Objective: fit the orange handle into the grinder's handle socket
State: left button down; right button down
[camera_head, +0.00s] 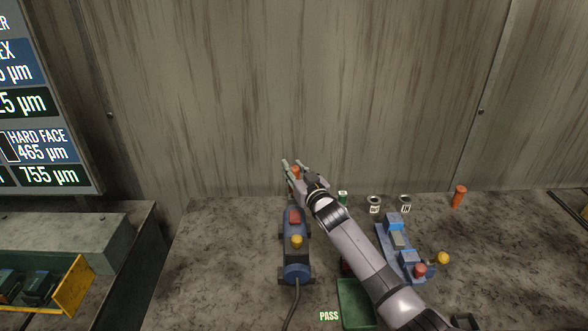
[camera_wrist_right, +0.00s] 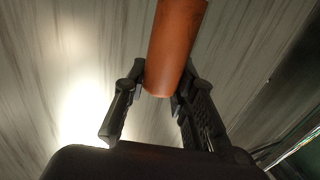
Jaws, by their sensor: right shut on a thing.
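My right gripper (camera_head: 291,168) is at the back of the bench in the head view, above the far end of the grinder. It is shut on the orange handle (camera_wrist_right: 173,50), which shows large between the fingers in the right wrist view. In the head view only a small orange part of the handle (camera_head: 295,171) shows between the fingers. The blue grinder (camera_head: 296,262) lies on the bench below, with a red part and a yellow knob on top and a cable at its near end. Its handle socket cannot be made out. My left gripper is not in view.
An orange cylinder (camera_head: 459,196) stands at the back right. Several small cans, such as this one (camera_head: 375,204), stand near the back. A blue fixture (camera_head: 391,251) lies right of my arm. A green tray (camera_head: 352,298) is at the front. The bench left of the grinder is clear.

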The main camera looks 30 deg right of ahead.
jog(key=shift+f+b, duration=0.8)
jog(key=shift+f, duration=0.4)
jog(key=c, duration=1.2)
grip_release()
jog(key=shift+c, duration=0.2)
jog(key=s, duration=1.2)
jog(key=shift+a, duration=0.3)
